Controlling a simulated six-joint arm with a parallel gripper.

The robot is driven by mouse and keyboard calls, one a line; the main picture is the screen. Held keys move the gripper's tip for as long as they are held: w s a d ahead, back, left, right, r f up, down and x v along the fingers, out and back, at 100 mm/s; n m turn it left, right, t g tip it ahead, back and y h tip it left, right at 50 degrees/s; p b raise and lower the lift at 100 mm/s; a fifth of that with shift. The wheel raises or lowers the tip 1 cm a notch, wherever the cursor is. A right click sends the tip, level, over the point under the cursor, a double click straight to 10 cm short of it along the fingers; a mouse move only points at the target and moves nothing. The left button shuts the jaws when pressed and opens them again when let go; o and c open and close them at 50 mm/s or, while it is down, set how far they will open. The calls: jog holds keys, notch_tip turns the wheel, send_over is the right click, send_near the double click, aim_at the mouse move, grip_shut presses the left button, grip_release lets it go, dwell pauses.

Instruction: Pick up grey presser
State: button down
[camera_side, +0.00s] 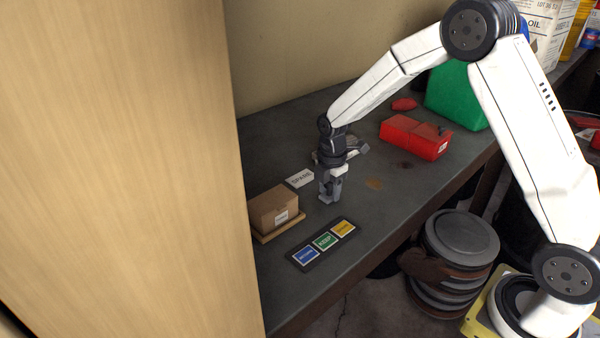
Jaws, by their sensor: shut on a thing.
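My gripper (330,188) points straight down over the dark bench, in the middle of the picture. It is shut on the grey presser (326,192), a small grey piece mostly covered by the fingers. I cannot tell whether the presser's lower end touches the bench or hangs just above it.
A cardboard box (273,209) on a wooden board stands left of my gripper, with a white "SPARE" label (300,179) nearby. A panel with blue, green and yellow labels (323,243) lies in front. Grey-white items (355,148) lie behind. A red box (415,137) and green container (457,95) stand right.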

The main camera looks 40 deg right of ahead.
jog(key=shift+r, duration=0.55)
notch_tip(320, 180, up, 2)
jog(key=s+r, duration=0.9)
jog(key=s, duration=0.5)
jog(key=shift+a+r, duration=0.35)
jog(key=shift+a, duration=0.05)
